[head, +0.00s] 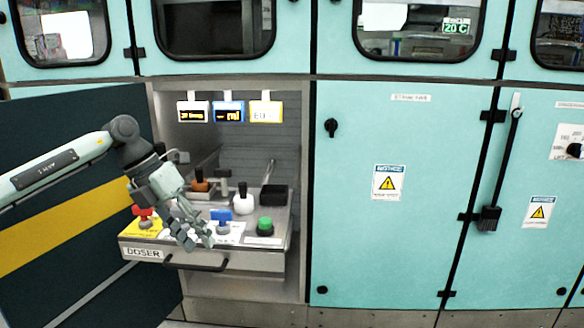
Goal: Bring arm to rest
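My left arm (62,163) comes in from the left, past an open dark door. My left gripper (198,242) points down over the front of the pulled-out drawer marked "DOSER" (143,253). Its two fingers look apart, with nothing seen between them. The fingers hide part of the drawer top near the red knob (145,213) and the blue knob (221,215). I cannot tell whether they touch the drawer. My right gripper is not in view.
The drawer also carries a green button (265,225), a white-bulbed lever (243,203) and a black box (274,197). A dark door with a yellow stripe (60,232) stands open at left. Closed teal cabinet doors (388,240) fill the right. Small displays (229,112) hang above the drawer.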

